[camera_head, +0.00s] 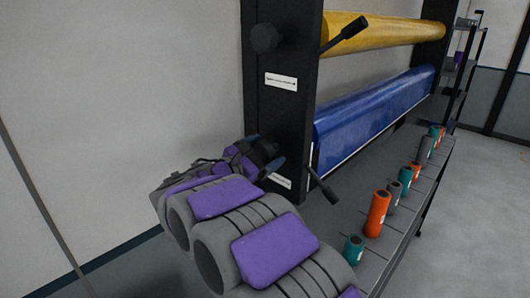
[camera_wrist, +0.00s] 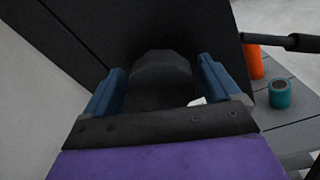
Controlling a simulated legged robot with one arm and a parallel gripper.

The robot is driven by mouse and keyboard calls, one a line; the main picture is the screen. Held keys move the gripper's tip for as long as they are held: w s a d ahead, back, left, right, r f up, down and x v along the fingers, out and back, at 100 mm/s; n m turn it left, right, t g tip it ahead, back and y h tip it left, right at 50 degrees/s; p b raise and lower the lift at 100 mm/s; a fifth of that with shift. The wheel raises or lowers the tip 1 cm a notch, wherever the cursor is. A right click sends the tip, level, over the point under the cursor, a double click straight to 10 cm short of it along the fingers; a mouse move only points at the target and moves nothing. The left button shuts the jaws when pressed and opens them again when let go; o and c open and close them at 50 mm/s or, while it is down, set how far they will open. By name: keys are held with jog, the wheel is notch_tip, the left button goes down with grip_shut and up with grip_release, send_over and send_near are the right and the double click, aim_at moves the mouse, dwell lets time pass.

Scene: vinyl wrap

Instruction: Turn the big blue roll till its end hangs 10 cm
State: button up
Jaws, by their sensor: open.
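The big blue roll (camera_head: 375,112) lies across the rack in the head view, below a yellow roll. Its lower edge shows as a pale line; how far its end hangs is hard to tell. A black knob (camera_wrist: 161,72) on the rack's near post stands between my fingers in the wrist view. My gripper (camera_head: 264,153) is open at the lower part of this post, and it also shows in the wrist view (camera_wrist: 162,88). One blue finger is on each side of the knob. I cannot tell whether they touch it.
The yellow roll (camera_head: 388,34) and an upper knob (camera_head: 265,38) are above. Black levers (camera_head: 345,35) stick out from the post, one low beside the blue roll (camera_head: 322,186). Orange (camera_head: 377,213), teal (camera_head: 353,249) and grey small rolls stand on the shelf. Floor at right is clear.

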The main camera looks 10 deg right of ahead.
jog(key=shift+w+d, duration=0.15)
jog(key=shift+d, duration=0.05)
jog(key=c, duration=1)
